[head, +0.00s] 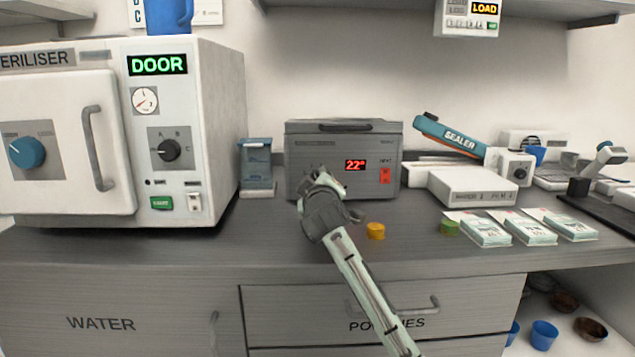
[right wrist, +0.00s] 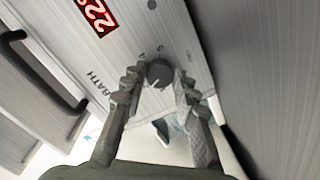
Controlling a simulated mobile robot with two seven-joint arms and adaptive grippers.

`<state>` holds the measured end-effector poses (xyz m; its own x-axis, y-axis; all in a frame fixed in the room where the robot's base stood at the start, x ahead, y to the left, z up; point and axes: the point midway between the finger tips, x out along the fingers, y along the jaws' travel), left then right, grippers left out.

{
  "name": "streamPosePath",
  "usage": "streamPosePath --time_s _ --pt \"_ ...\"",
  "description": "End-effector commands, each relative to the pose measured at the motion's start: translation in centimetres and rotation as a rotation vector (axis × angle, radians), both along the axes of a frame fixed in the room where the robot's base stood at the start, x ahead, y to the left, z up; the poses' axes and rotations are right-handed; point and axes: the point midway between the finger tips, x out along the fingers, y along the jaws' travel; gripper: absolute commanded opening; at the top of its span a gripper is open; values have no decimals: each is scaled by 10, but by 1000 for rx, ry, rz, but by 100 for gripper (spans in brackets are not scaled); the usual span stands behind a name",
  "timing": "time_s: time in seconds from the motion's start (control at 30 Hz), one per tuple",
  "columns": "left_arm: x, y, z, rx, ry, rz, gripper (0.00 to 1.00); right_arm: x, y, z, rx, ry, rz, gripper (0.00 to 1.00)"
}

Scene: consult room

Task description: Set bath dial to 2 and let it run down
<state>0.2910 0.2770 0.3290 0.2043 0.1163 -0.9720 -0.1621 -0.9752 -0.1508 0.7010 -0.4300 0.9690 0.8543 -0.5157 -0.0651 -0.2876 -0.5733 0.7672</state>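The bath is a grey box (head: 331,138) on the counter, with a red display reading about 22 degrees and a red switch. Its dial is hidden behind my right gripper (head: 324,188) in the head view. In the right wrist view the round dark dial (right wrist: 159,73) sits between the fingertips of my right gripper (right wrist: 160,78). The fingers are close in on both sides and look shut on it. The word BATH and part of the red display show beside it. The dial's setting cannot be read. My left gripper is not in view.
A steriliser (head: 215,115) stands left, a blue-topped container (head: 256,165) beside the bath. An orange cap (head: 375,231) and green cap (head: 450,227) lie in front. A sealer (head: 452,137), white box (head: 470,187) and pouch packs (head: 485,229) are to the right.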

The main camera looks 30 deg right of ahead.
Motion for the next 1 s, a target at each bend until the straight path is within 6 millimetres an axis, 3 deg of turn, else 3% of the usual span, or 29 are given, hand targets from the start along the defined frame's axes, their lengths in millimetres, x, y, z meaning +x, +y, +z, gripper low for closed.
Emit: streamPosePath --time_s 0.03,0.13,0.53,1.0 --pt "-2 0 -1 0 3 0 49 0 0 -1 0 2 1 36" --pt "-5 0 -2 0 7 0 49 0 0 -1 0 1 1 49" --pt "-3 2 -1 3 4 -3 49 -7 5 1 -1 -2 1 49" --pt "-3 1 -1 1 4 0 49 -84 52 6 1 0 3 49"
